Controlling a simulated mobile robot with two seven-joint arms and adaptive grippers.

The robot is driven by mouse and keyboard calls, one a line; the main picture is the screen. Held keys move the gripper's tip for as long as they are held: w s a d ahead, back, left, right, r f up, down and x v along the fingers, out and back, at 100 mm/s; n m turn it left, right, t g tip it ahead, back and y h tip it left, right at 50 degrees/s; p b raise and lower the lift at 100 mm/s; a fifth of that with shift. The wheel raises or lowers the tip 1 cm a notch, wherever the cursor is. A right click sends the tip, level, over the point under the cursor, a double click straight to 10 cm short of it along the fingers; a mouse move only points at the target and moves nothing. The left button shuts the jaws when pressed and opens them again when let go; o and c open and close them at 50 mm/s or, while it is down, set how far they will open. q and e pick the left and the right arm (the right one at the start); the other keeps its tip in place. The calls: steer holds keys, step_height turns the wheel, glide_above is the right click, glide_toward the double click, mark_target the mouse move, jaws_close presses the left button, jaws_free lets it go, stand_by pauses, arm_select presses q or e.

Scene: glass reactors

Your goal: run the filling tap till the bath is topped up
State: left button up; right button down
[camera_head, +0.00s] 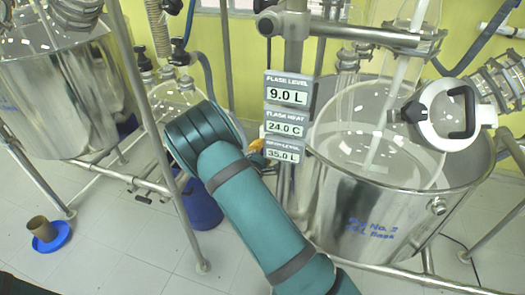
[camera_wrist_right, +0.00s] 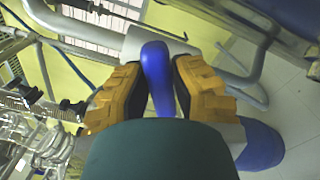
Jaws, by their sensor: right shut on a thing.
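The steel bath (camera_head: 400,218) stands at the right in the head view, marked "Rig No. 2", with a clear glass flask inside. The liquid level in it is hard to make out. Display plates on the post (camera_head: 286,95) read 9.0 L, 24.0 C and 35.0 L; the last label is blurred. In the right wrist view a blue lever (camera_wrist_right: 157,62), apparently the tap's handle, stands between my right gripper's orange fingers (camera_wrist_right: 160,78), which are shut on it. In the head view my teal right arm hides most of that gripper and the tap. My left gripper is out of view.
A second steel vessel (camera_head: 70,95) stands at the left. A blue container (camera_head: 198,207) is on the floor behind my arm. A brown cup (camera_head: 40,229) sits on a blue dish (camera_head: 59,238). Metal frame tubes and hoses surround the bath.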

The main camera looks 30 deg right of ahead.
steer(key=m+b, duration=0.2)
steer(key=m, duration=0.3)
steer(key=shift+d+m, duration=0.15)
steer(key=shift+m, duration=0.25)
stand_by(0.3)
steer(key=c, duration=0.8)
jaws_free()
steer(key=shift+f, duration=0.15)
